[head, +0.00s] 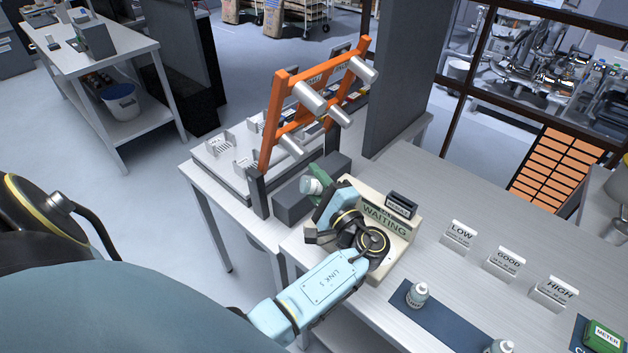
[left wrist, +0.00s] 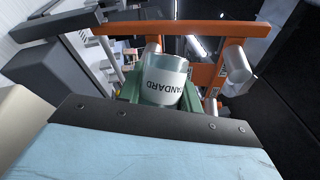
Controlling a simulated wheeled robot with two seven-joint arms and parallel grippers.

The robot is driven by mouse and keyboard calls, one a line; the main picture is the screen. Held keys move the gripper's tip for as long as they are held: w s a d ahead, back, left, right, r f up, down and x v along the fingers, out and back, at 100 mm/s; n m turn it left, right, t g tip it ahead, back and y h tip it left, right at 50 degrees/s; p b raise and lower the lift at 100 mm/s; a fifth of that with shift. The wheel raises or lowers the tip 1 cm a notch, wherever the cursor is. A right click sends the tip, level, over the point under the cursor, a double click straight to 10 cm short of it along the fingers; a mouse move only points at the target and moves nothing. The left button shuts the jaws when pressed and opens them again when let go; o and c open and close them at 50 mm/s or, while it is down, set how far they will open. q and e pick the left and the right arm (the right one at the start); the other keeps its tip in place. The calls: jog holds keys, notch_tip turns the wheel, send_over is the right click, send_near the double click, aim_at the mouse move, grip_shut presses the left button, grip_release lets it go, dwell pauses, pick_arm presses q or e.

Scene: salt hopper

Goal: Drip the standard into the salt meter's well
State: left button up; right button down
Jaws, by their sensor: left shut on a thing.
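The standard bottle (left wrist: 165,78), pale with a label reading STANDARD, is between my left gripper's green fingers (left wrist: 160,98) in the left wrist view. In the head view the left gripper (head: 322,187) is shut on the bottle (head: 310,185), which looks tilted well off upright. It is at the left back side of the salt meter (head: 405,222), a cream box whose display reads WAITING. My wrist covers the meter's left part. I cannot make out the well, or any drop from the bottle.
An orange rack (head: 273,120) with grey cylinders stands close behind the gripper, beside a dark grey block (head: 292,203). LOW (head: 460,234), GOOD (head: 506,262) and HIGH (head: 556,291) cards stand right. A white bottle (head: 417,294) stands on a dark mat (head: 440,318). Bare table lies between.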

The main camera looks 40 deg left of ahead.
pick_arm(q)
jog(key=n, duration=0.1)
jog(key=n+b, duration=0.1)
jog(key=n+g+h, duration=0.1)
jog(key=n, duration=0.1)
jog(key=shift+r+b, duration=0.3)
jog(key=n+h, duration=0.1)
jog(key=n, duration=0.1)
jog(key=r+n+h+b, duration=0.1)
jog(key=n, duration=0.2)
jog(key=shift+r+n+h, duration=0.25)
jog(key=shift+n+h, duration=0.05)
jog(key=shift+h, duration=0.1)
jog(key=n+h, duration=0.1)
jog(key=r+n+t+b, duration=0.1)
jog(key=n, duration=0.1)
jog(key=n+h+b, duration=0.1)
jog(key=shift+r+n+h, duration=0.25)
jog(key=shift+n+h, duration=0.05)
jog(key=shift+n, duration=0.1)
jog(key=n+t, duration=0.1)
jog(key=r+n+h+b, duration=0.1)
jog(key=shift+n+t, duration=0.4)
jog(key=shift+r+n+t+h, duration=0.2)
jog(key=shift+n+t+h, duration=0.1)
jog(key=shift+n+h, duration=0.1)
